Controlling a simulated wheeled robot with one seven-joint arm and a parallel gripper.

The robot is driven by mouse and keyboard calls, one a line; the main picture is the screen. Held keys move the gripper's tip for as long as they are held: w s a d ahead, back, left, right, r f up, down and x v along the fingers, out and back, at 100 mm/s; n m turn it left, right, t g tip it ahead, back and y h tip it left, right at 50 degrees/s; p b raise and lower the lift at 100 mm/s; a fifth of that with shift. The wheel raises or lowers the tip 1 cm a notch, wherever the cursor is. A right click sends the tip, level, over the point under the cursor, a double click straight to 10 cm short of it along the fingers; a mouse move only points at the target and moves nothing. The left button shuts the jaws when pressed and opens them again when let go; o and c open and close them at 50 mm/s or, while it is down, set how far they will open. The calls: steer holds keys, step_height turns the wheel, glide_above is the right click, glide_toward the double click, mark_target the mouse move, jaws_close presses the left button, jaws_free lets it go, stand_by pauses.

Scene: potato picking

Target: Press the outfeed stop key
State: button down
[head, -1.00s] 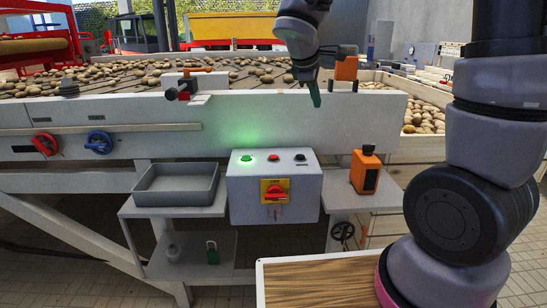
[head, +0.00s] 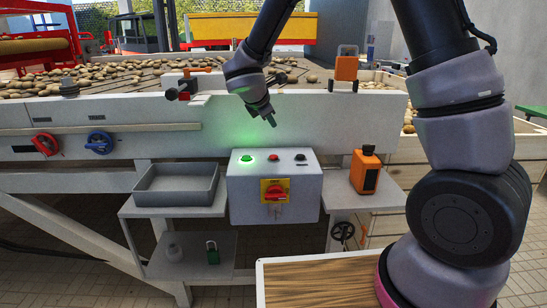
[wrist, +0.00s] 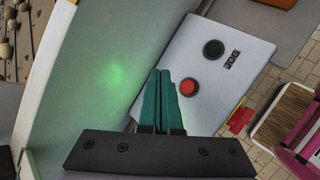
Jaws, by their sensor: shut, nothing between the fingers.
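A grey control box (head: 244,205) carries three keys on its sloped top: a green lit key (head: 246,158) at left, a red key (head: 273,157) in the middle and a black key (head: 300,157) at right. In the wrist view the red key (wrist: 189,87) shows just right of my fingertips, and the black key (wrist: 213,49), labelled JOG, is beyond it. The green key is hidden there; its glow shows on the beam. My gripper (head: 272,122) is shut and empty, pointing down above the box, apart from the red key.
A red rotary switch on a yellow plate (head: 266,184) is on the box front. A grey tray (head: 177,201) stands left and an orange bottle (head: 364,171) right. The white conveyor beam (head: 350,115) runs behind the box.

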mark_target(271, 157)
steer(key=shift+f, duration=4.25)
steer(key=shift+f, duration=0.15)
steer(key=shift+f, duration=0.25)
steer(key=shift+f, duration=0.4)
steer(key=shift+r, duration=0.8)
steer(key=shift+r, duration=2.55)
steer(key=shift+d, duration=0.1)
